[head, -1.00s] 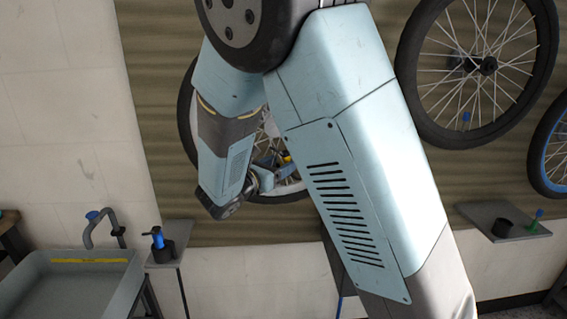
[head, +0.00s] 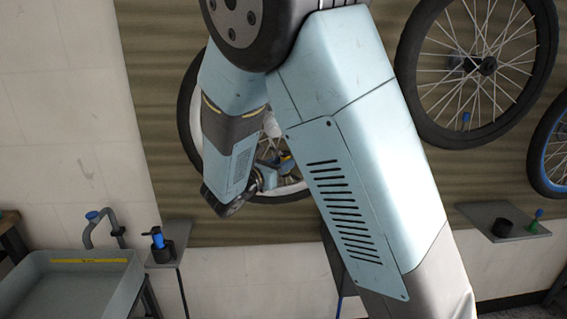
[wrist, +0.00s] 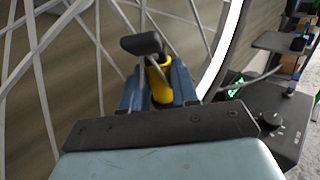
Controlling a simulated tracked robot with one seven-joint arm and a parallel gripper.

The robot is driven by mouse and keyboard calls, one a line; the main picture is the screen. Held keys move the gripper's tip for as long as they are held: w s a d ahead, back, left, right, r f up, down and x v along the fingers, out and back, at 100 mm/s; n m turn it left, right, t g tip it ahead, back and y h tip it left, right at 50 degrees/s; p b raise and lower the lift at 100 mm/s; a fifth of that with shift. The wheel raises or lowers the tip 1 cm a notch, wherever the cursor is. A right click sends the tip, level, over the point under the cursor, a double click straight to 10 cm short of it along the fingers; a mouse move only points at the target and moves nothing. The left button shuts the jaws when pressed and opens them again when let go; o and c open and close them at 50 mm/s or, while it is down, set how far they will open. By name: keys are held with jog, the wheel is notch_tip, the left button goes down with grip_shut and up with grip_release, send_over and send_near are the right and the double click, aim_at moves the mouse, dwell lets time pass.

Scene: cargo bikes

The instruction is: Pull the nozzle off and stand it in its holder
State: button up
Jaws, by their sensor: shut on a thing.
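The nozzle (wrist: 161,80) has a yellow body and a black head, and stands between the blue fingers of my gripper (wrist: 160,90) in the wrist view. My gripper is shut on it, amid the spokes and beside the rim of a wheel (wrist: 222,50). In the head view my gripper (head: 270,172) is partly hidden behind my arm, and a bit of yellow shows there. I cannot tell whether the nozzle still touches the wheel's valve. A black round cup (head: 502,228), possibly the holder, stands on the right shelf (head: 480,214).
A left shelf (head: 165,260) bears a blue-topped bottle (head: 158,238) in a black cup. A grey sink (head: 60,270) is at lower left. More wheels (head: 430,110) hang at right. A black box with a dial (wrist: 285,125) is close to my gripper's right.

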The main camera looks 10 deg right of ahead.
jog(key=shift+c, duration=1.2)
jog(key=shift+r, duration=0.1)
grip_shut()
jog(key=shift+r, duration=0.3)
grip_release()
jog(key=shift+r, duration=0.65)
jog(key=v, duration=1.2)
jog(key=shift+a+f, duration=0.1)
